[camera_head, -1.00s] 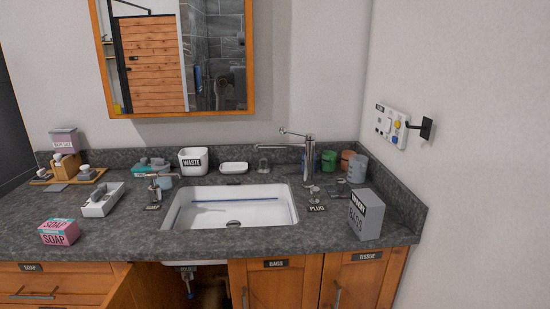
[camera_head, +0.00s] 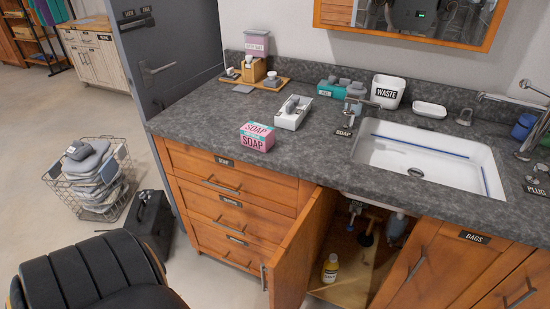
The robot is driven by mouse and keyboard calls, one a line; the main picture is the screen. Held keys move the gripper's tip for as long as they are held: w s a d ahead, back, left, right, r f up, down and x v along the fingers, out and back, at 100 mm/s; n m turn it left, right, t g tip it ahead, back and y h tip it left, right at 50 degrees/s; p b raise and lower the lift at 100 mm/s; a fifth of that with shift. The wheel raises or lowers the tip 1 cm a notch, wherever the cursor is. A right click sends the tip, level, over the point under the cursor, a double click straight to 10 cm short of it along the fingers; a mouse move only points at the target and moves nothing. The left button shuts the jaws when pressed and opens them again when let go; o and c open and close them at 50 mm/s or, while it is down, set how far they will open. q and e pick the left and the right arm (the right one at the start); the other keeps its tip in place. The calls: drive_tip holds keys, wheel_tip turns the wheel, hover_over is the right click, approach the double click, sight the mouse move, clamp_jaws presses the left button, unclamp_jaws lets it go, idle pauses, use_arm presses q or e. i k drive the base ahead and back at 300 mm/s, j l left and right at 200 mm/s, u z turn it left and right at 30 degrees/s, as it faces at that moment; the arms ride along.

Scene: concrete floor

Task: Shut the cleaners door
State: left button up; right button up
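The cleaners door (camera_head: 304,252) is the wooden cabinet door under the sink, left of the BAGS door. It stands open, swung out toward me, with a metal handle (camera_head: 264,278) near its free edge. Any label on the cleaners door is not visible. Neither of my grippers is in view.
Closed drawers (camera_head: 228,205) stand left of the open door. A black padded seat (camera_head: 85,275) is at the lower left. A wire laundry basket (camera_head: 90,180) and a black case (camera_head: 150,220) stand on the floor. The grey counter (camera_head: 330,150) holds a sink and toiletries.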

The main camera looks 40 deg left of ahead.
sight(288, 270)
drive_tip(key=j+z, duration=0.1)
drive_tip(key=j, duration=0.6)
drive_tip(key=k+j+z, duration=0.15)
drive_tip(key=j, duration=0.5)
drive_tip(key=j+z, duration=0.1)
drive_tip(key=j, duration=0.6)
drive_tip(key=k, duration=0.05)
